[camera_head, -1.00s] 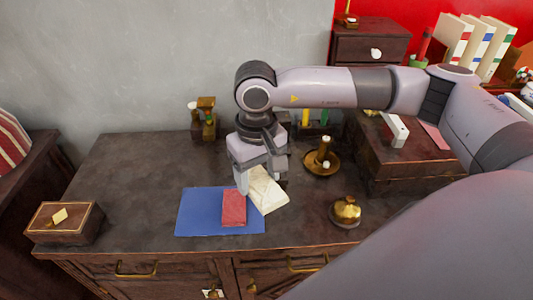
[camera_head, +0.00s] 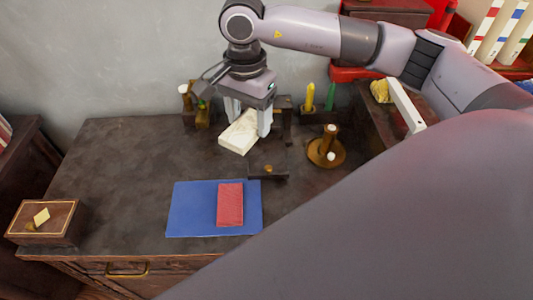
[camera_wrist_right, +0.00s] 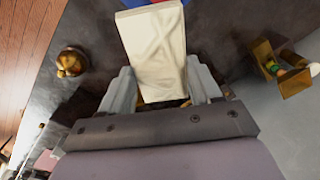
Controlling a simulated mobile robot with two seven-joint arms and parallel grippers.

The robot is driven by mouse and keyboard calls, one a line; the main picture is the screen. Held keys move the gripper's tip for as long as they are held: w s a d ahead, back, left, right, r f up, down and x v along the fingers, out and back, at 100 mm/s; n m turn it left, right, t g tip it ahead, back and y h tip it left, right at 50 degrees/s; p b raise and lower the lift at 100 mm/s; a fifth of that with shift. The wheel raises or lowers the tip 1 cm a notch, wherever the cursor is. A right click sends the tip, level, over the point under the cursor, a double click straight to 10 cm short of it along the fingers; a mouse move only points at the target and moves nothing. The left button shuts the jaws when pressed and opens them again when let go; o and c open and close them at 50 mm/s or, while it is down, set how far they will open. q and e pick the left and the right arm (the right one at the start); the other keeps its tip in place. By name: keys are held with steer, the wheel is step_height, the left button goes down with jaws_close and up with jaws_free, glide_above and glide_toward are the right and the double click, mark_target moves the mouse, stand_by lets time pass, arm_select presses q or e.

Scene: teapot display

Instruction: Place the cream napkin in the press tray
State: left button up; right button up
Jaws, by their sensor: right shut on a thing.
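The cream napkin (camera_head: 239,132) is a pale folded block, held tilted between the fingers of my right gripper (camera_head: 249,118). It also shows large between both fingers in the right wrist view (camera_wrist_right: 155,50). A dark piece with a flat front part and a small brass spot (camera_head: 268,172) stands just right of and in front of the gripper; it may be the press tray, but I cannot tell for sure. The gripper and napkin hide part of the area behind them. My left gripper is not in view.
A red folded napkin (camera_head: 230,205) lies on a blue mat (camera_head: 190,210). A brass candle holder (camera_head: 326,149) stands to the right, a brass-and-green object (camera_head: 198,108) behind left. A small box (camera_head: 45,222) is at the left. The left tabletop is clear. My arm hides the right front.

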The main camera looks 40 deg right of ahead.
mark_target(267, 157)
steer(key=m, duration=0.2)
steer(key=w+d+m, duration=0.1)
steer(key=m, duration=0.1)
steer(key=r+m, duration=0.1)
steer(key=m, duration=0.2)
steer(key=shift+w+d+r, duration=0.1)
steer(key=shift+w+d, duration=0.05)
steer(key=shift+d, duration=0.05)
steer(key=m, duration=0.3)
steer(key=shift+w+d+r+m, duration=0.25)
steer(key=shift+d+m, duration=0.1)
steer(key=shift+m, duration=0.05)
steer(key=m, duration=0.3)
steer(key=shift+w+d+r, duration=0.2)
steer(key=shift+d+r, duration=0.05)
steer(key=shift+d, duration=0.15)
steer(key=m, duration=0.4)
steer(key=shift+w+d+r, duration=0.2)
steer(key=shift+d, duration=0.2)
steer(key=d+f+m, duration=0.1)
steer(key=f+m, duration=0.2)
steer(key=f, duration=0.3)
steer(key=d+f+m+b, duration=0.1)
steer(key=f+m, duration=0.3)
steer(key=f, duration=0.2)
steer(key=f+m, duration=0.4)
steer(key=f, duration=0.3)
steer(key=shift+w+d, duration=0.3)
steer(key=shift+d, duration=0.1)
